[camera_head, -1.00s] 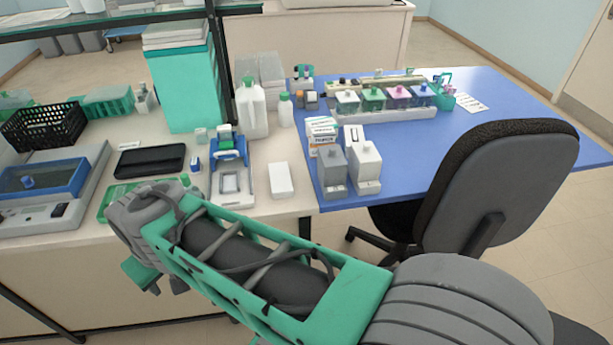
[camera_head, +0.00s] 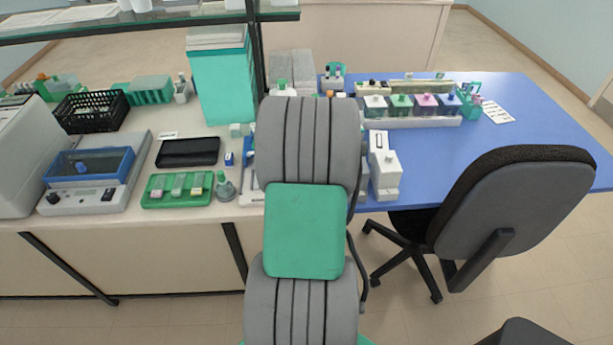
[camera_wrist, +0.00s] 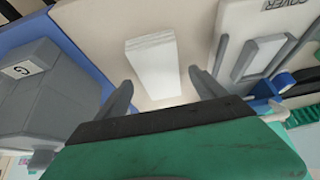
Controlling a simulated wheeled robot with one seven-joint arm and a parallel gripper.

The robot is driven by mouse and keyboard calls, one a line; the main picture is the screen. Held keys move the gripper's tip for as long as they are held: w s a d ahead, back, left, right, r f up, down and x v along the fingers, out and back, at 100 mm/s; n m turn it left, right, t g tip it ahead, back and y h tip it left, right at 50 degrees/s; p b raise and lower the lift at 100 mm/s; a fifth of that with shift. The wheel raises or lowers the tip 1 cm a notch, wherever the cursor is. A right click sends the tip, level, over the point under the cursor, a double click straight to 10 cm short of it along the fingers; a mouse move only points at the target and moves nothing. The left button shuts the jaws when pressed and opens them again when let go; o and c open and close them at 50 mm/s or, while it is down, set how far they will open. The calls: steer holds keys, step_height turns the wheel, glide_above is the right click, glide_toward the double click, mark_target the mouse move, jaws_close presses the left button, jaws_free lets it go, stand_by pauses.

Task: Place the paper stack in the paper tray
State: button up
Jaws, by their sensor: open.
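The paper stack (camera_wrist: 152,65) looks like a white layered block lying on the pale bench in the wrist view. My gripper (camera_wrist: 161,80) is open and empty. One finger is on each side of the stack, with gaps between, and I cannot tell the height above it. Right of the stack in the wrist view is a white tray-like unit (camera_wrist: 228,48) with a grey frame around a white pad; it may be the paper tray. In the head view my arm hides the stack and gripper, and only the unit's left edge (camera_head: 247,190) shows.
Grey and white containers (camera_wrist: 42,88) stand close left of the stack in the wrist view; the white one (camera_head: 385,175) shows in the head view. A green rack (camera_head: 178,202) and black case (camera_head: 188,152) lie left. A chair (camera_head: 520,215) stands at the blue table (camera_head: 540,120).

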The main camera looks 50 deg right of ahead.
steer(key=shift+w+d+f, duration=0.2)
steer(key=shift+f, duration=0.3)
steer(key=shift+c, duration=0.3)
steer(key=shift+r, duration=0.1)
steer(key=c, duration=1.7)
